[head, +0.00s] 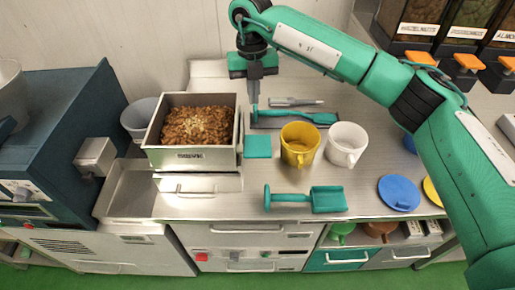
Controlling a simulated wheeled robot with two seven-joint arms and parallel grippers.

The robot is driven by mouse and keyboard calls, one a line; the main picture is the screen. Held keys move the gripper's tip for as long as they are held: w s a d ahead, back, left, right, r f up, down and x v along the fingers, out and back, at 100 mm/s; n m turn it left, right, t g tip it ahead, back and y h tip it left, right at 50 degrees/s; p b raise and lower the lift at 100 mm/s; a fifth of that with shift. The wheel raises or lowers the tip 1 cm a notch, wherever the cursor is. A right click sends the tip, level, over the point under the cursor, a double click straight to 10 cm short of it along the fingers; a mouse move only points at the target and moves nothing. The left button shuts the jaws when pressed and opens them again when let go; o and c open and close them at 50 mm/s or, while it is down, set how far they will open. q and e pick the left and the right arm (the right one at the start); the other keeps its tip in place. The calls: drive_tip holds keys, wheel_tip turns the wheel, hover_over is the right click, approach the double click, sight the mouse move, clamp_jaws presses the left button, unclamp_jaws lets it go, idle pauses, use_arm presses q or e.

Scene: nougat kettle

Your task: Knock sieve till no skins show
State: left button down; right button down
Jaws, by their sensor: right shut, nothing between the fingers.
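The sieve (191,155) is a square metal box at the left of the counter, upright, with a label on its front wall. It is heaped with brown nuts (197,124), with a paler patch near the middle; single skins are too small to tell. My right gripper (255,105) points down just to the right of the sieve's right wall, apart from it. Its fingers are shut and empty. My left gripper is not in view.
A teal pad (258,146) lies right of the sieve. A yellow mug (300,145) and white mug (346,144) stand further right. Teal scoops lie behind (310,118) and in front (308,199). A blue lid (398,193) lies at the right. The front middle counter is mostly clear.

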drive_tip(key=shift+w+r, duration=0.15)
drive_tip(key=shift+r, duration=1.3)
drive_tip(key=shift+f, duration=0.1)
idle(2.0)
